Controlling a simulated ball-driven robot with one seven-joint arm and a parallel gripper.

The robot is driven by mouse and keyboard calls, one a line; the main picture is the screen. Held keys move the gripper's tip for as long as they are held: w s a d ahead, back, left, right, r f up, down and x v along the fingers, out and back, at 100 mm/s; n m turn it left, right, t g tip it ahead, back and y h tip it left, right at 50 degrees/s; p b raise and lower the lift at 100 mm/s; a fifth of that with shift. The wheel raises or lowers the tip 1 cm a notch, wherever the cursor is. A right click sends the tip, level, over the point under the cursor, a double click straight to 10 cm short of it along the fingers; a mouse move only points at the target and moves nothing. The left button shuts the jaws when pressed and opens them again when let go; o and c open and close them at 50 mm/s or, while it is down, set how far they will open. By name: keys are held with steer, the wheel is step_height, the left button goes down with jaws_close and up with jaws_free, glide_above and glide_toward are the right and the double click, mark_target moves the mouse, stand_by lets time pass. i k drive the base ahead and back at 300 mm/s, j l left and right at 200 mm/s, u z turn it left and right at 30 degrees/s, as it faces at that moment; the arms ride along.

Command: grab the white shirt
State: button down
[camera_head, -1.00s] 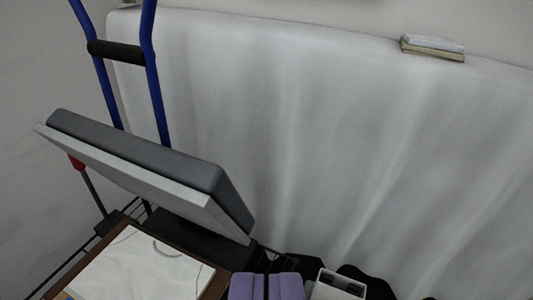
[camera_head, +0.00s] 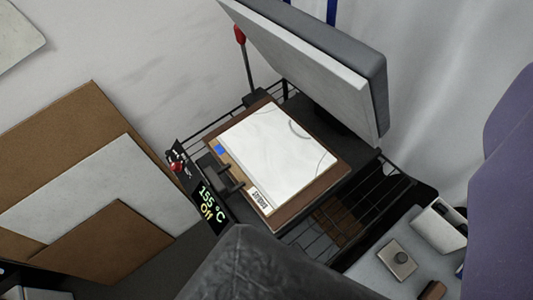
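A flat white piece (camera_head: 280,145) with a collar-like curve at one end lies on a brown board (camera_head: 327,183) on the open heat press. It looks like the white shirt, but I cannot be sure. A small blue patch and a printed label show along its near left side. A black clamp-like part (camera_head: 225,175) sits at the board's left edge. The press's raised grey upper plate (camera_head: 335,75) stands tilted above and behind. My gripper cannot be made out in this view.
A lit panel (camera_head: 208,203) reads 155 °C, On. Brown and white sheets (camera_head: 95,180) are at left. A dark grey soft-looking surface (camera_head: 265,268) fills the bottom middle, close up. Purple material (camera_head: 505,170) fills the right edge. A white box (camera_head: 440,228) is at lower right.

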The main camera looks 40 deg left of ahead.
mark_target(271, 157)
steer(key=k+j, duration=0.3)
steer(key=j+z, duration=0.1)
steer(key=j, duration=1.4)
steer(key=i+j, duration=0.15)
steer(key=i, duration=0.2)
steer(key=i+j, duration=0.2)
steer(key=i, duration=0.2)
